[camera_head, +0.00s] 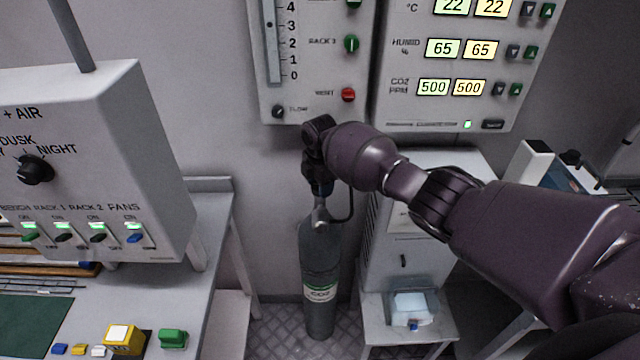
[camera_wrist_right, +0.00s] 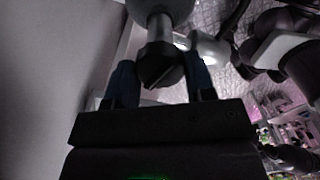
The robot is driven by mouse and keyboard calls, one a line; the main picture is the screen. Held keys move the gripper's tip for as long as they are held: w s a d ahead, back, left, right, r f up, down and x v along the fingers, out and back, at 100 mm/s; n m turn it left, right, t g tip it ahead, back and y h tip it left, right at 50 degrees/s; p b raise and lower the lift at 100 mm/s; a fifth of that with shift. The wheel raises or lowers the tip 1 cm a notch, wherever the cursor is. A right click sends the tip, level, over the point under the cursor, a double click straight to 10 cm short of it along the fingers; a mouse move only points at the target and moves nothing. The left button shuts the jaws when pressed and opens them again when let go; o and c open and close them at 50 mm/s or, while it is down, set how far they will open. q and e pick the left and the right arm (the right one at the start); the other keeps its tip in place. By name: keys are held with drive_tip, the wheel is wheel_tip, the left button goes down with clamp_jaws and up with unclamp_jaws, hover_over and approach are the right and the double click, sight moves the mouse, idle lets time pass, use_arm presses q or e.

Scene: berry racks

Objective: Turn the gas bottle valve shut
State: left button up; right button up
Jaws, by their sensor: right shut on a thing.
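A grey gas bottle (camera_head: 320,262) with a CO2 label stands upright on the floor against the back wall. My right gripper (camera_head: 321,190) points down at the bottle's top in the head view, and the arm hides most of the valve there. In the right wrist view, the dark valve knob (camera_wrist_right: 161,66) sits between the two blue-black fingers of my right gripper (camera_wrist_right: 163,82), which is shut on it. The bottle's grey shoulder (camera_wrist_right: 160,8) shows beyond the knob. My left gripper is in neither view.
A white bench (camera_head: 195,290) with small coloured blocks and a control box (camera_head: 90,160) stand left of the bottle. A white cabinet (camera_head: 400,255) and low stool (camera_head: 408,325) stand close on its right. Wall panels (camera_head: 310,60) hang above. Some chequered floor shows in front.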

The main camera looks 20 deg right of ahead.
drive_tip(key=shift+n, duration=1.3)
drive_tip(key=o, duration=0.9)
